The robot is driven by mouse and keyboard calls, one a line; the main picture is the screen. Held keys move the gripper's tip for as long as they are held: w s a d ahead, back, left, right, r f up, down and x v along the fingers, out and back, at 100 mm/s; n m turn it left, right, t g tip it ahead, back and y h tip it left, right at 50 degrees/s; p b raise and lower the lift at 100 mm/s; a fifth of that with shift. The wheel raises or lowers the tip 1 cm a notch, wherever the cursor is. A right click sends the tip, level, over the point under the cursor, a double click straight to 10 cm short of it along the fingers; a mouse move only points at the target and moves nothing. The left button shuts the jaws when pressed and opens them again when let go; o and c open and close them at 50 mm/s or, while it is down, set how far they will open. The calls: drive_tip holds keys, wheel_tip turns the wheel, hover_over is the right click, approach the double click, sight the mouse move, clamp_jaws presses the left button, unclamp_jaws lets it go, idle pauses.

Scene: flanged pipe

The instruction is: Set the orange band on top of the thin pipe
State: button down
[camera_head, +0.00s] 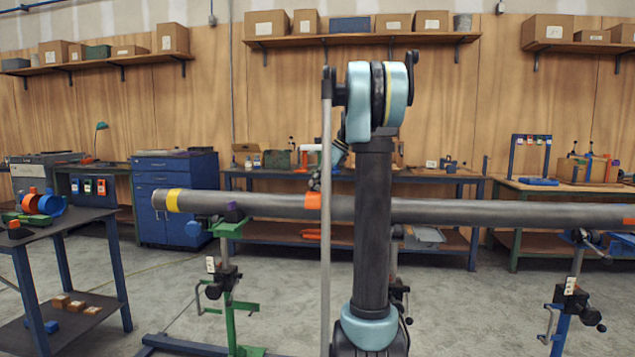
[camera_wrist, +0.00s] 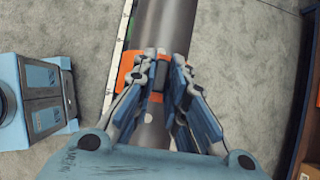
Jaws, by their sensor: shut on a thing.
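The orange band (camera_head: 312,201) shows against the long grey pipe (camera_head: 260,206), near its middle and just left of my arm. In the wrist view, parts of the orange band (camera_wrist: 127,70) show beside and between my fingers, across the pipe (camera_wrist: 166,25). My gripper (camera_wrist: 163,75) is shut on the orange band, over the pipe. In the head view, my gripper (camera_head: 314,182) is partly hidden by my arm. The band looks at or very close to the pipe's upper surface; the fingers hide whether it touches all along.
The pipe lies level on a green stand (camera_head: 229,275) at left and a blue stand (camera_head: 573,290) at right. A yellow band (camera_head: 172,200) circles its left end. A dark table (camera_head: 60,225) with orange and blue parts stands at left. Workbenches line the back wall.

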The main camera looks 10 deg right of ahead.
drive_tip(key=shift+f, duration=0.45)
idle(0.7)
drive_tip(key=shift+r, duration=0.1)
idle(0.7)
drive_tip(key=c, duration=1.5)
unclamp_jaws()
drive_tip(key=shift+c, duration=0.2)
drive_tip(key=shift+r, duration=0.15)
drive_tip(key=shift+r, duration=3.35)
